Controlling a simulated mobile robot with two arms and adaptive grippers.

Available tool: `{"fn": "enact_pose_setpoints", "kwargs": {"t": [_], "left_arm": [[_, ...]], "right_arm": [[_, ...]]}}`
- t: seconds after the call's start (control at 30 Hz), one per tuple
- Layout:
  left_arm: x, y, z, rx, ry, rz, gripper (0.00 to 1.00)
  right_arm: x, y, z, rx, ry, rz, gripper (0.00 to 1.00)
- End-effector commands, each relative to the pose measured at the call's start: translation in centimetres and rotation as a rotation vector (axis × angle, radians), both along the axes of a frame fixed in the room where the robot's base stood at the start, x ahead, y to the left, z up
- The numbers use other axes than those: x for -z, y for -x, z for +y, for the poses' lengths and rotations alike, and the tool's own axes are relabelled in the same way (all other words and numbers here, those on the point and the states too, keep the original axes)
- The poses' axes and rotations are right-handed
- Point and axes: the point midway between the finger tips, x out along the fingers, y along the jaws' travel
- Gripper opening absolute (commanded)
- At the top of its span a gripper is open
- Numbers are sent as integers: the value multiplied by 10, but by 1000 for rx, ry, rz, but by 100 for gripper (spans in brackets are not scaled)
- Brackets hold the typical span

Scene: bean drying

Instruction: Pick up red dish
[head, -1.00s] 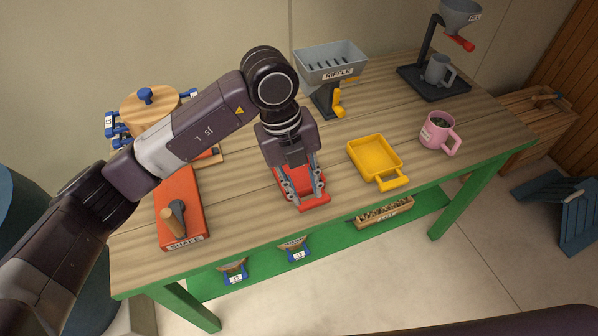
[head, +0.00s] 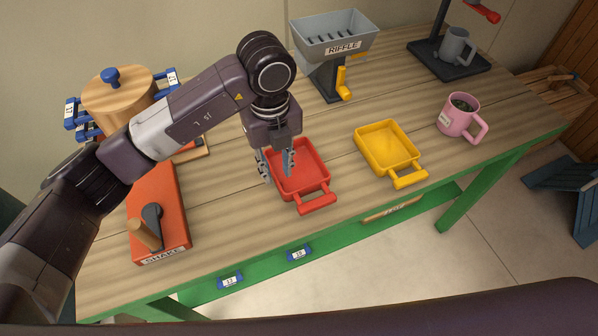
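The red dish (head: 309,156) is a shallow square tray with a loop handle (head: 316,203) toward the front edge. It lies on the wooden table (head: 230,218) in the head view. My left gripper (head: 277,172) is over the left side of the dish, pointing down, with its fingers apart. One finger shows in front of the dish's inside and the other just outside its left wall. Whether the fingers touch the wall cannot be told. The gripper hides the dish's back left corner. My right gripper is not in view.
A yellow dish (head: 371,153) lies right of the red one, with a pink mug (head: 457,116) further right. The grey riffle box (head: 332,42) stands behind. The orange shake box (head: 158,205) and a wooden pot (head: 118,93) are on the left.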

Motion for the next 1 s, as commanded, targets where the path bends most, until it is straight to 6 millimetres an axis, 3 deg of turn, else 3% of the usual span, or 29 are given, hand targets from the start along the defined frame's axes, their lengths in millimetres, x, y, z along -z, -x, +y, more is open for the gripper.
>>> {"fn": "enact_pose_setpoints", "kwargs": {"t": [0.27, 0.4, 0.67, 0.9, 1.0], "left_arm": [[35, 2, -1, 0, -2, 5, 24], [53, 1, -2, 1, 0, 2, 24], [58, 1, -2, 1, 0, 0, 24], [57, 1, -2, 1, 0, 0, 0], [57, 1, -2, 1, 0, 0, 0]], "right_arm": [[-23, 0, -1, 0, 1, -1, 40], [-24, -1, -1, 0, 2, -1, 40], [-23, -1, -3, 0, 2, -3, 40], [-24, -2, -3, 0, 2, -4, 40], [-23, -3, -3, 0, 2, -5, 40]]}}
